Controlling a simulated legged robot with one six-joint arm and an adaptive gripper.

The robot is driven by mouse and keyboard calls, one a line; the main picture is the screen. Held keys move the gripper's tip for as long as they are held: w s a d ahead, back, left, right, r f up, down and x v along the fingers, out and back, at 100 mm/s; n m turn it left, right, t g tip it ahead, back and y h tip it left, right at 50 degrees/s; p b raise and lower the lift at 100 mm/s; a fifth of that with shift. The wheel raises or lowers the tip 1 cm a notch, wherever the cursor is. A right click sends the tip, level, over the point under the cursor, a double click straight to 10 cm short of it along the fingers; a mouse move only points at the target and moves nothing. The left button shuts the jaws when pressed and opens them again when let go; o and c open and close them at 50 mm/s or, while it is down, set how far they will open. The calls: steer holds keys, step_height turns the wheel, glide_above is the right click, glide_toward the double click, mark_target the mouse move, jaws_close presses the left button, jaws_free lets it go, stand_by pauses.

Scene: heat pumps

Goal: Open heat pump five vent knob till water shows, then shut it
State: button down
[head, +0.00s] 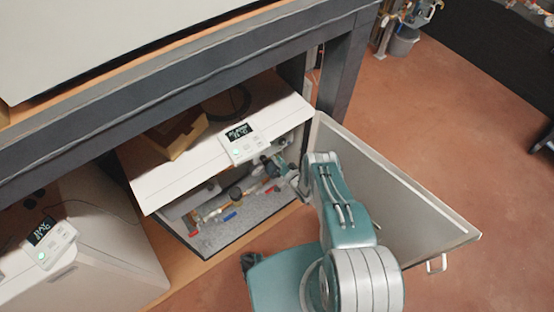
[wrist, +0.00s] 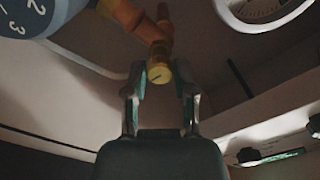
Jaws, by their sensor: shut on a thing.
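The open heat pump (head: 185,172) stands under the bench, with pipes and valves inside. My gripper (head: 275,165) reaches into the right part of its opening. In the wrist view, my gripper (wrist: 160,85) is shut on a small yellow vent knob (wrist: 158,73), which sits at the end of brass fittings (wrist: 135,18). The knob's end face carries a dark line. No water shows at the knob in the wrist view. The head view does not show the knob clearly; my gripper and arm cover that area.
The open door (head: 400,195) stands right of my arm. A control unit with a display (head: 240,142) sits on the heat pump's top edge. Red and blue valve handles (head: 230,216) are low inside. A numbered blue dial (wrist: 28,15) and a round gauge (wrist: 262,8) flank the fittings.

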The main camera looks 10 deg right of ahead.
steer(key=shift+w+d+m, duration=0.15)
steer(key=shift+m, duration=0.35)
steer(key=shift+c, duration=2.2)
jaws_free()
steer(key=v, duration=1.2)
